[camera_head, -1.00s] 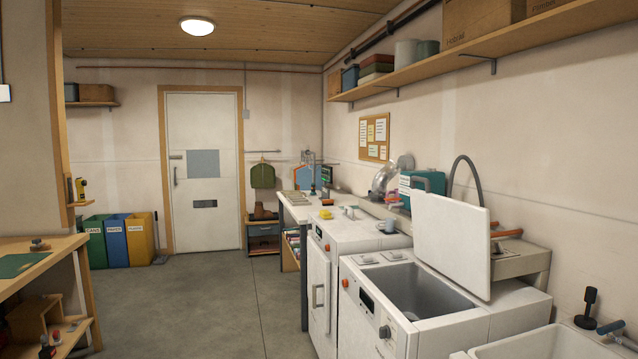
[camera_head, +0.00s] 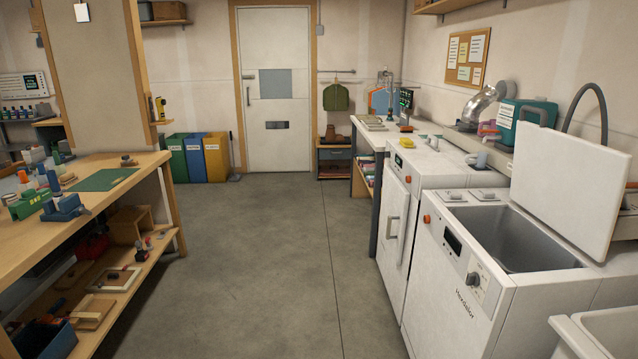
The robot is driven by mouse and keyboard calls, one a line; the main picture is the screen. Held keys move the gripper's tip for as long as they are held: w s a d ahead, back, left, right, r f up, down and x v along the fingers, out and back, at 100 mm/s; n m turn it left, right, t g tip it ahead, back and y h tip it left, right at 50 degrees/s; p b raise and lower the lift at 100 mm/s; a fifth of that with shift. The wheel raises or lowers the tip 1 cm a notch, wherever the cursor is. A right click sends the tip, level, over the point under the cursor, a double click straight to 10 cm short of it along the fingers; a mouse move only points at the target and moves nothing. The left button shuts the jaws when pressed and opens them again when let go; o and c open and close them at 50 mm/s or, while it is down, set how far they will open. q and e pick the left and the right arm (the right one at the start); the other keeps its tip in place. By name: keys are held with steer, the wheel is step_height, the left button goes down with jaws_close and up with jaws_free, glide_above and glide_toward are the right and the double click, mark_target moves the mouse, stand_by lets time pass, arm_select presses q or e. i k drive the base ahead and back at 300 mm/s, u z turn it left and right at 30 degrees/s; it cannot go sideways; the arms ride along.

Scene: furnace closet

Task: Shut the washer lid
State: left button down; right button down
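The washer (camera_head: 476,295) stands at the right, a white top-loading machine with a dial and dark display on its front. Its white lid (camera_head: 565,190) is open and stands nearly upright at the back right of the opening. The grey tub opening (camera_head: 515,240) is uncovered, and no laundry shows in the part I see. Neither of my grippers is in view.
A second white appliance (camera_head: 400,235) adjoins the washer's far side, with a yellow object and a cup on top. A white basin (camera_head: 598,338) stands at the near right. A wooden workbench (camera_head: 150,172) with tools is at the left. The grey floor (camera_head: 270,270) between is clear.

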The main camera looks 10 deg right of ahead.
mark_target(558, 174)
steer(key=i, duration=5.35)
steer(key=z, duration=3.5)
